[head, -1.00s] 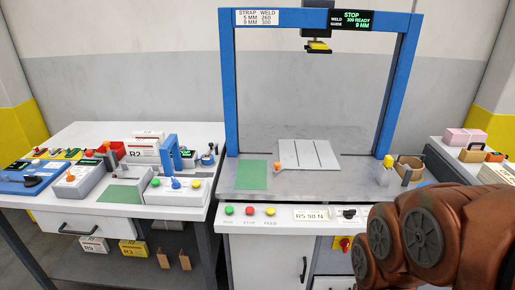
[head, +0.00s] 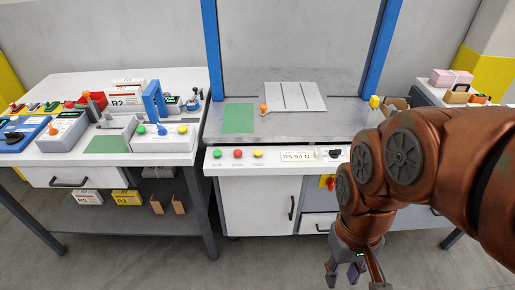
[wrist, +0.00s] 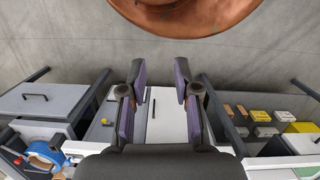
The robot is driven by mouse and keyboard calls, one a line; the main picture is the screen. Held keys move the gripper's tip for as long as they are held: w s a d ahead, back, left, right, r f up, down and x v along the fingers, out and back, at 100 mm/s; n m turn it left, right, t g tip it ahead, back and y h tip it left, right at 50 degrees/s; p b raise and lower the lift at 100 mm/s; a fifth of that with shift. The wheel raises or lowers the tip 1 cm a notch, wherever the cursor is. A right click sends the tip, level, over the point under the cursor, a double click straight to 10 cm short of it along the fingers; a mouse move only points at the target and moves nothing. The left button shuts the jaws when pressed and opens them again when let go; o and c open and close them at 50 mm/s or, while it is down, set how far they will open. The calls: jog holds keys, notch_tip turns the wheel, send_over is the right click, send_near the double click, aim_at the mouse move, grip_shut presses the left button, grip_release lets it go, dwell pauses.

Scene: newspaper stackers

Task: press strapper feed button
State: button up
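The strapper's yellow feed button (head: 258,153) is on the white front panel (head: 290,158) in the head view, right of the red stop button (head: 238,154) and green run button (head: 217,154). Nothing covers it. My gripper (head: 352,278) hangs low in front of the cabinet, below and to the right of the buttons, partly cut off by the lower frame edge. The wrist view shows its two fingers (wrist: 160,78) spread apart with nothing between them.
A blue strapper frame (head: 213,60) stands over a metal table with a ridged plate (head: 296,96). A dial (head: 335,153) is right of the buttons. A left bench (head: 62,92) holds several devices. Grey floor is open in front.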

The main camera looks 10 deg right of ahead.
grip_shut()
dwell(1.2)
